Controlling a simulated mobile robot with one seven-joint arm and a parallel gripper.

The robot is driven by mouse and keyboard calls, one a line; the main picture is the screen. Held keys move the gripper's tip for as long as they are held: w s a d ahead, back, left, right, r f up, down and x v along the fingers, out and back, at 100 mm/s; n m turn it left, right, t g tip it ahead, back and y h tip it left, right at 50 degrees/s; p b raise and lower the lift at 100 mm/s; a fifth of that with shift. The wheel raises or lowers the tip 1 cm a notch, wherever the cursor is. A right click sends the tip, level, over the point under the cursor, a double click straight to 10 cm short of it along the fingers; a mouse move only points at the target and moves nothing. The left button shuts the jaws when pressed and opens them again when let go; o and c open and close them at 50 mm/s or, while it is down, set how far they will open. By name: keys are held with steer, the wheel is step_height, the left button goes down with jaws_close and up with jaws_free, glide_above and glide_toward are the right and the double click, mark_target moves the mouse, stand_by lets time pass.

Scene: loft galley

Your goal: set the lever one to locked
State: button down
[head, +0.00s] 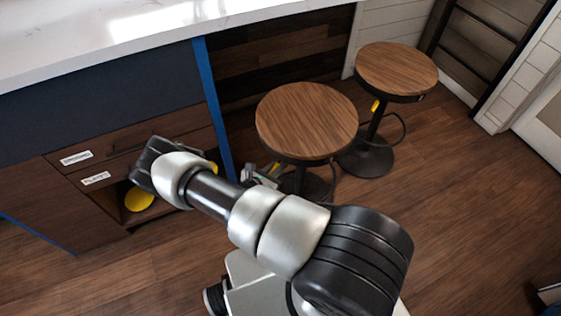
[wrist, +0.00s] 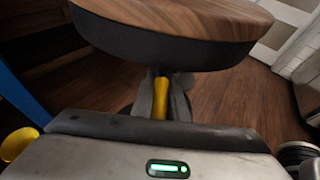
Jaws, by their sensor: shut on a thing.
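The nearer round stool (head: 306,120) has a wooden seat, whose dark rim crosses the upper wrist view (wrist: 165,40). Under it is a yellow lever (wrist: 160,100), pointing roughly straight down the picture toward my palm. My gripper (wrist: 162,88) is under the seat, with one grey finger on each side of the lever, shut on it. In the head view my gripper (head: 262,174) shows small, left of the stool's post, with a bit of yellow beside it. The lever's pivot and any marks for its positions are hidden or too dark to read.
A second stool (head: 396,70) with its own yellow lever (head: 375,105) stands behind to the right. A white counter (head: 120,40) and labelled wooden drawers (head: 130,150) are at the left. A blue post (head: 214,105) stands between the drawers and stool.

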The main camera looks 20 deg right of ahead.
steer(key=shift+r, duration=0.15)
steer(key=c, duration=1.7)
jaws_free()
steer(key=p+v, duration=0.1)
steer(key=v, duration=1.6)
steer(key=shift+s+a, duration=0.1)
steer(key=shift+a, duration=0.1)
